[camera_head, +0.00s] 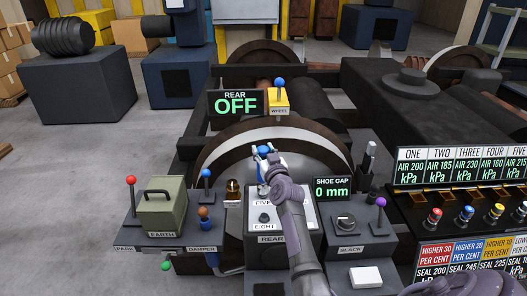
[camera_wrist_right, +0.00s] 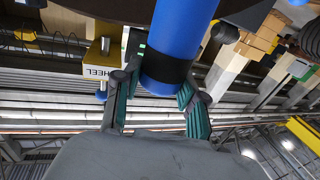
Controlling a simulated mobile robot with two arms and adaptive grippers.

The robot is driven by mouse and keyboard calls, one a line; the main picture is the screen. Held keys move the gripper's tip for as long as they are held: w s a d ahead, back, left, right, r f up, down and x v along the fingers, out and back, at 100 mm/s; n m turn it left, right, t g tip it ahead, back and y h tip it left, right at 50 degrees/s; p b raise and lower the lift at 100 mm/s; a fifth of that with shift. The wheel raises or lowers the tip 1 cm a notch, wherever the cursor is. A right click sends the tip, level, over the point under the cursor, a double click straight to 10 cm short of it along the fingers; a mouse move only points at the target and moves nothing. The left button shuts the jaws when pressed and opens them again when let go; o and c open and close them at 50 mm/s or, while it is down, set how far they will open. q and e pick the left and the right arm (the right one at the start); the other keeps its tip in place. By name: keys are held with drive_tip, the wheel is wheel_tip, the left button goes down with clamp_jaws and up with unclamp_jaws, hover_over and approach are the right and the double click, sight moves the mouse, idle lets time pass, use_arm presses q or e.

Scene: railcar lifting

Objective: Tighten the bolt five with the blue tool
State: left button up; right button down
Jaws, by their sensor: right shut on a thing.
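My right gripper (camera_head: 266,157) is over the plate marked FIVE and EIGHT (camera_head: 284,224), in front of the large wheel. It is shut on the blue tool (camera_head: 263,150), whose blue top shows just above the fingers. In the right wrist view the blue tool (camera_wrist_right: 184,32) is a thick blue cylinder with a black band, between the two fingers (camera_wrist_right: 155,95). Bolt five is hidden behind my gripper and arm, so I cannot tell whether the tool touches it. Bolt eight (camera_head: 264,218) shows on the plate, left of my forearm. My left gripper is not in view.
A REAR OFF display (camera_head: 237,102) and yellow WHEEL block (camera_head: 278,100) stand behind. The green EARTH box (camera_head: 161,205) and DAMPER levers are left. The SHOE GAP display (camera_head: 332,188), reading 0 mm, and SLACK knob (camera_head: 345,222) are right. A gauge panel (camera_head: 460,165) stands far right.

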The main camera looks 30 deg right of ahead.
drive_tip(key=shift+s+f+b, duration=0.1)
drive_tip(key=shift+f+b, duration=0.8)
drive_tip(key=shift+f, duration=0.4)
idle(2.4)
drive_tip(key=shift+r+p, duration=0.85)
drive_tip(key=shift+p, duration=0.05)
drive_tip(key=shift+r+p, duration=2.6)
drive_tip(key=shift+r, duration=0.2)
